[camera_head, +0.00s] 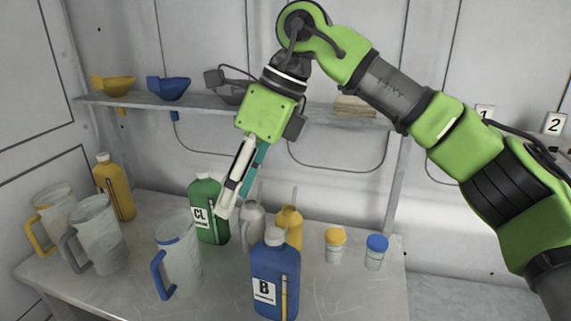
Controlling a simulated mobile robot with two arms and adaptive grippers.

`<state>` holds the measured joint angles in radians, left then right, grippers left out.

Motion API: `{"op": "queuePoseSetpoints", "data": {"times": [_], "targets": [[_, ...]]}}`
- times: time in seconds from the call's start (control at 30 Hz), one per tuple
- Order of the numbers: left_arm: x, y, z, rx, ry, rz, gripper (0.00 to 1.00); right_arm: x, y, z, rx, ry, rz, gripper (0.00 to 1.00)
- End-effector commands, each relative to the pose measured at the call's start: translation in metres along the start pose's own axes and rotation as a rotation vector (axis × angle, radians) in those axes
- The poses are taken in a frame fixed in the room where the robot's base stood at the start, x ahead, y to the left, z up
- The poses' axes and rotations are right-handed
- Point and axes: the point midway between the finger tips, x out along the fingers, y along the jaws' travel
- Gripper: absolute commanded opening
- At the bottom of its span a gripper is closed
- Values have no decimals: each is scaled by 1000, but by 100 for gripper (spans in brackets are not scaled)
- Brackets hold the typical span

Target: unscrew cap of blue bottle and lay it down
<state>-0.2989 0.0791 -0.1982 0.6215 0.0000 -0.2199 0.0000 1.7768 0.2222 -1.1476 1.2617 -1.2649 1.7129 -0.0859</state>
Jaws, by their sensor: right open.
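The blue bottle (268,272), labelled B, stands upright near the front of the table. Its grey cap (275,236) sits on its neck. My right gripper (234,205) points downward above and behind the blue bottle, to the left of its cap. It is open, with its fingers seen nearly edge-on, and nothing shows between them. Its tips overlap the green bottle (208,190) in the picture; I cannot tell whether they touch it. My left gripper is not in view.
A grey can (252,228) and a yellow can (290,225) stand close behind the blue bottle. A blue-handled jug (182,265) stands left. Yellow-lidded (335,247) and blue-lidded (376,254) jars stand right. The front right table surface (350,295) is clear. A shelf (200,103) runs behind.

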Motion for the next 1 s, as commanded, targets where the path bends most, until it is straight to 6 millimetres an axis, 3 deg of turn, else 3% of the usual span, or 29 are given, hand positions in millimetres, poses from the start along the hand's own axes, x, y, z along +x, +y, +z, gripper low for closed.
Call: {"op": "queuePoseSetpoints", "data": {"times": [0.03, 0.13, 0.23, 0.33, 0.47, 1.0], "targets": [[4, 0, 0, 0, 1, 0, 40, -17, -12, -14, 16, 66, -72, 46], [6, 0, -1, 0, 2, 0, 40, -43, -25, -36, 50, 163, -158, 46], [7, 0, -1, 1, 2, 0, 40, -58, -30, -48, 71, 214, -199, 46], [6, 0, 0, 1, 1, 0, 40, -58, -32, -53, 79, 231, -211, 46], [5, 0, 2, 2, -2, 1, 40, -44, -35, -57, 77, 233, -209, 46], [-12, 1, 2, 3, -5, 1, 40, 50, -53, -79, 77, 230, -206, 46]]}}
